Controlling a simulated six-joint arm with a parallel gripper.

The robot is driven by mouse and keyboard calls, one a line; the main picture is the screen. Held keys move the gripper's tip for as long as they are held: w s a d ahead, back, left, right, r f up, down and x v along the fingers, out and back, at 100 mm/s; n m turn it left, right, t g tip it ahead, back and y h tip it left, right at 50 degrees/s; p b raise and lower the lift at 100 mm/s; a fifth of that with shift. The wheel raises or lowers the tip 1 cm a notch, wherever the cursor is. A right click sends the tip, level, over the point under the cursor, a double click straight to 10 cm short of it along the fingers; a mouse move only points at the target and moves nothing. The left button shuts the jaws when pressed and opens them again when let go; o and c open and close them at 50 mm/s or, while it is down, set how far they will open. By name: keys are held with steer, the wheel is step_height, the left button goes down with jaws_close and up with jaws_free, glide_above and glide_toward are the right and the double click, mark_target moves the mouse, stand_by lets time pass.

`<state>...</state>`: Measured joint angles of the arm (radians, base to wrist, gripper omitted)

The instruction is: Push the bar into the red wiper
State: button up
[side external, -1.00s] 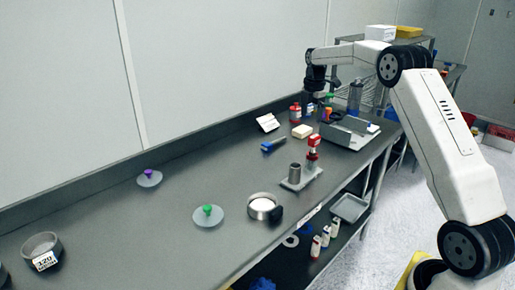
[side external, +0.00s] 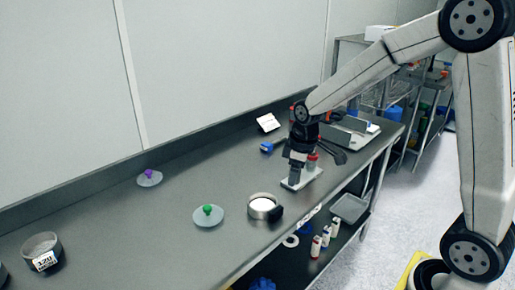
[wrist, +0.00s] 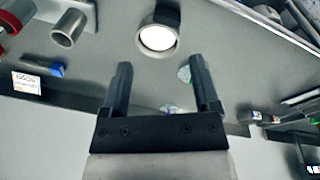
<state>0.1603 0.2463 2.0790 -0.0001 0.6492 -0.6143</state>
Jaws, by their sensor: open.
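My gripper (wrist: 161,66) is open in the wrist view, with nothing between its two dark fingers. A red part (wrist: 12,22), perhaps the red wiper, shows at the left edge of the wrist view, left of the fingers and apart from them. In the side view a red piece (side external: 312,158) shows on the pale base plate (side external: 308,178), partly hidden behind my arm's end. A grey cylinder (wrist: 69,27) stands beside the red part in the wrist view. I cannot tell which piece is the bar.
A round pan with white contents (side external: 262,206) stands near the bench front. A disc with a green knob (side external: 207,210) and one with a purple knob (side external: 148,175) lie left. A blue-handled tool (side external: 267,147) and a card (side external: 268,122) lie behind. The bench between the discs is clear.

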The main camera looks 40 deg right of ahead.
steer(key=s+a+f+m, duration=0.4)
steer(key=s+a+m, duration=0.1)
steer(key=s, duration=0.6)
steer(key=shift+s+a+t, duration=0.3)
steer(key=shift+s+a, duration=0.1)
steer(key=shift+a, duration=0.3)
